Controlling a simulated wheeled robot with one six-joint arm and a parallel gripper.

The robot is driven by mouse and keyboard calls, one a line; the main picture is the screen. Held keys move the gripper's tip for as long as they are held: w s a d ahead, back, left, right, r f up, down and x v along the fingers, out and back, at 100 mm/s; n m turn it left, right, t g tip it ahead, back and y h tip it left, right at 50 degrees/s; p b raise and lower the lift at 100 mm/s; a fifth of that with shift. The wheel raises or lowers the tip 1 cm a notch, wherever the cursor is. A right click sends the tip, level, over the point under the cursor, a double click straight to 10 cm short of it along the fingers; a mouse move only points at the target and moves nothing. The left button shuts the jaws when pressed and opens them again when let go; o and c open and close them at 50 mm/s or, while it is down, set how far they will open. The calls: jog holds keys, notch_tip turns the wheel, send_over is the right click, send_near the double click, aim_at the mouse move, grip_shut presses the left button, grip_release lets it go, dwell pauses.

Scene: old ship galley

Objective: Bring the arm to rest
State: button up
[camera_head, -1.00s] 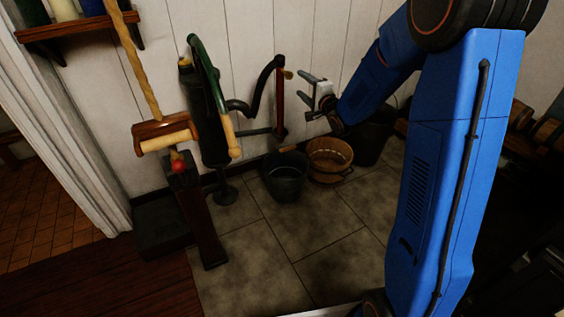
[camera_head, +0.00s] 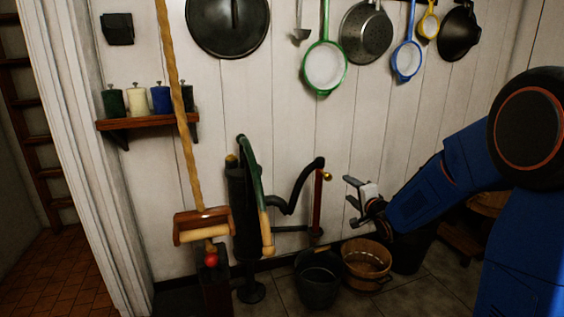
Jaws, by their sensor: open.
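My gripper (camera_head: 353,198) is at the end of my blue arm, which reaches in from the right. Its two fingers point left and stand apart, with nothing seen between them. It hangs in the air above the wooden tub (camera_head: 367,265) and to the right of the hand pump's pipe and red post (camera_head: 317,205). It looks apart from both, though the exact depth is hard to tell. The lower part of my arm runs out of the picture at the right.
A hand pump (camera_head: 242,215) with a green and tan handle stands by the wall. A dark bucket (camera_head: 318,280) is beside the tub. A rope hangs with a wooden handle (camera_head: 202,224). Pans such as a green-rimmed one (camera_head: 324,67) hang above. A shelf (camera_head: 148,123) holds several jars.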

jog(key=s+d+n+g+h, duration=0.1)
jog(key=s+n+g, duration=0.4)
jog(key=s, duration=1.9)
jog(key=s+d+f+n+g+h, duration=0.1)
jog(key=s+n+g, duration=0.5)
jog(key=s, duration=1.8)
jog(key=shift+d+f+n+h, duration=0.3)
jog(key=shift+d+n+h, duration=0.4)
jog(key=shift+n+h, duration=0.25)
